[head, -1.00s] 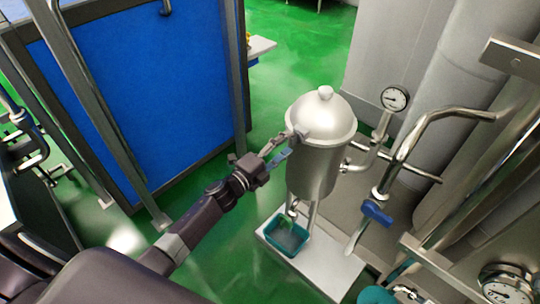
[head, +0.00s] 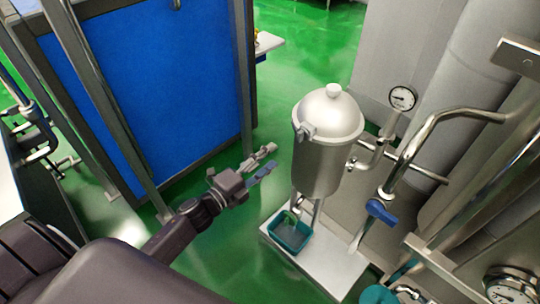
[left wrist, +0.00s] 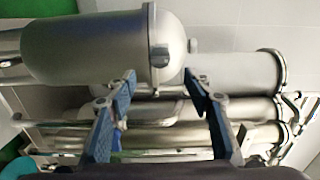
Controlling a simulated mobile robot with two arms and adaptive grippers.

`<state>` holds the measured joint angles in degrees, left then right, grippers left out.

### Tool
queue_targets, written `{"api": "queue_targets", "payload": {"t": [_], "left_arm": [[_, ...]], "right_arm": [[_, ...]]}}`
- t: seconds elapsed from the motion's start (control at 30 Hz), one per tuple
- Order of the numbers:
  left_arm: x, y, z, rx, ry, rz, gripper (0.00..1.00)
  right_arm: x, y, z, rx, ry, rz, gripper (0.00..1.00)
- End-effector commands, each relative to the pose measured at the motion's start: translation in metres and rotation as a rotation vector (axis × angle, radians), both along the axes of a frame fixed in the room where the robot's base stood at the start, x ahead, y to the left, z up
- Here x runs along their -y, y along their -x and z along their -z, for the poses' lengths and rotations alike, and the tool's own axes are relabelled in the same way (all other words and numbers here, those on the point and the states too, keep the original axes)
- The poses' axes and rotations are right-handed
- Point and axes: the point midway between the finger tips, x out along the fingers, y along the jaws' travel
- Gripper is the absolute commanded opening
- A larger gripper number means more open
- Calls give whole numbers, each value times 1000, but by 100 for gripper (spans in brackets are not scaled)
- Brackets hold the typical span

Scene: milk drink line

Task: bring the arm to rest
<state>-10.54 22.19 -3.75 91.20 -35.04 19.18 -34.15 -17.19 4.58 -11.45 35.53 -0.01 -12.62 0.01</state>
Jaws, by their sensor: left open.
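My left gripper (head: 264,164) is open and empty in the head view, to the left of a steel canister (head: 318,155) with a domed lid, with a gap between them. In the left wrist view the two fingers (left wrist: 160,90) stand apart with nothing held, and the canister (left wrist: 85,48) lies beyond them at the upper left. My right gripper is in neither view.
A teal tray (head: 270,236) sits on a white stand (head: 335,265) below the canister. Steel pipes, a gauge (head: 402,97) and a blue valve handle (head: 381,212) are at the right. A blue panel (head: 150,95) stands at the left.

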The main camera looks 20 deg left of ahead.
Motion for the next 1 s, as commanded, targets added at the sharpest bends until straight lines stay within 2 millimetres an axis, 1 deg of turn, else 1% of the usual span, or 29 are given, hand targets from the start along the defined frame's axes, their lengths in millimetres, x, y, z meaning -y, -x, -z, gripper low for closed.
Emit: {"api": "queue_targets", "payload": {"t": [0.23, 0.27, 0.33, 0.37, 0.47, 0.5, 0.53, 0.57, 0.6, 0.67, 0.7, 0.77, 0.8, 0.87, 0.9, 0.97, 1.0], "left_arm": [[-1, 0, 3, -7, 5, -3, 47], [-1, 1, 7, -16, 11, -8, 47], [-6, 3, 25, -60, 42, -30, 47], [-9, 4, 37, -89, 62, -46, 47], [-20, 17, 93, -227, 165, -122, 47], [-25, 26, 121, -293, 213, -164, 47], [-29, 33, 142, -343, 251, -195, 47], [-32, 42, 163, -395, 289, -228, 47], [-36, 56, 192, -463, 337, -274, 47], [-39, 79, 232, -561, 404, -341, 47], [-40, 97, 258, -626, 448, -389, 47], [-42, 125, 294, -718, 508, -461, 47], [-41, 145, 317, -778, 548, -508, 47], [-39, 178, 350, -868, 601, -583, 47], [-36, 201, 370, -926, 636, -633, 47], [-33, 238, 398, -1010, 683, -712, 47], [-29, 264, 415, -1065, 713, -766, 47]], "right_arm": [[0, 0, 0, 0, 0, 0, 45], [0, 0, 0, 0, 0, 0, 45], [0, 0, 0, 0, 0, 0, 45], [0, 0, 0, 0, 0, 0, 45], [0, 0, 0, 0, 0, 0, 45], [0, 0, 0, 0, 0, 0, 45], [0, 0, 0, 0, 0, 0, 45], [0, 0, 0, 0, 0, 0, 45], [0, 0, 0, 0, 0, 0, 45], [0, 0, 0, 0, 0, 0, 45], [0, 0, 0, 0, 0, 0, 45], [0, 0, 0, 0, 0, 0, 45], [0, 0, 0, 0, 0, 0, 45], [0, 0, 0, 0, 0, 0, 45], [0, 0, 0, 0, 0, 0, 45], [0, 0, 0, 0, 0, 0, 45], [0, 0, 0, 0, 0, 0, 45]]}}
